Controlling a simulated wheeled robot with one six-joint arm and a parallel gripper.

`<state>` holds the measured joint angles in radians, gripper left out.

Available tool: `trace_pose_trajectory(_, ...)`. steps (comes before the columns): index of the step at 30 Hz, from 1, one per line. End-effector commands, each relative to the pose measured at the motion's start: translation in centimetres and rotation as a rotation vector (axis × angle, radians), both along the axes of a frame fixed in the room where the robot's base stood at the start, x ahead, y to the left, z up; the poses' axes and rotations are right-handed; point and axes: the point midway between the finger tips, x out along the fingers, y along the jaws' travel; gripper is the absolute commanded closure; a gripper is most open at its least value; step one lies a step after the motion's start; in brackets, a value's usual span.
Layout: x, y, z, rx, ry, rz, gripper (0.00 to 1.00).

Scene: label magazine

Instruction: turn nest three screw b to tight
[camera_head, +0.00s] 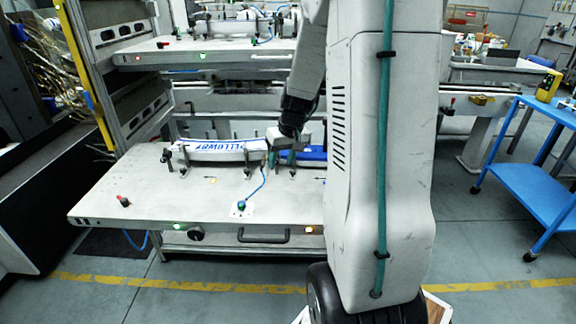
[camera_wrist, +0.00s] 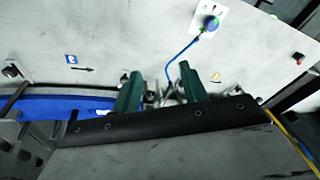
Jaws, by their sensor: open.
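My gripper (camera_wrist: 158,80) is open, its two green fingers spread and pointing at the bench top in the wrist view. Small metal parts (camera_wrist: 166,97) show between and below the fingers; I cannot tell which of them is screw b of nest three. In the head view my gripper (camera_head: 285,156) is low over the row of holders, between a white stack with blue lettering (camera_head: 222,150) and a blue stack (camera_head: 314,153). The blue stack also shows at left in the wrist view (camera_wrist: 60,104). Whether the fingers touch anything is hidden.
A blue cable (camera_head: 257,188) runs from the holders to a green-and-blue fitting on a white plate (camera_head: 241,209). A red knob (camera_head: 123,201) stands on the bench top (camera_head: 95,213) at left. The front of the bench is mostly clear. A blue cart (camera_head: 541,165) stands at right.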

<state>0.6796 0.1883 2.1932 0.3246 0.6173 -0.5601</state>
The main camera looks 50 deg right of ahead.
Motion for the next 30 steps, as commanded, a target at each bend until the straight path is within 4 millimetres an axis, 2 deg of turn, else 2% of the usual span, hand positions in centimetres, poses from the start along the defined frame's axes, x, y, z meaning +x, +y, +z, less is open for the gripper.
trace_pose_trajectory(1, 0.1, -2.4, -1.8, -0.008, -0.002, -0.039, 0.57)
trace_pose_trajectory(5, 0.7, -7.4, -4.7, -0.066, -0.038, -0.102, 0.57)
trace_pose_trajectory(7, 1.5, -9.4, -5.3, -0.113, -0.067, -0.114, 0.57)
trace_pose_trajectory(9, 2.4, -10.5, -4.7, -0.161, -0.101, -0.111, 0.57)
trace_pose_trajectory(14, 3.1, -10.9, -5.6, -0.187, -0.112, -0.1, 0.57)
trace_pose_trajectory(24, 5.0, -11.6, -10.4, -0.185, -0.112, -0.1, 0.57)
trace_pose_trajectory(30, 5.4, -11.9, -11.6, -0.185, -0.113, -0.1, 0.57)
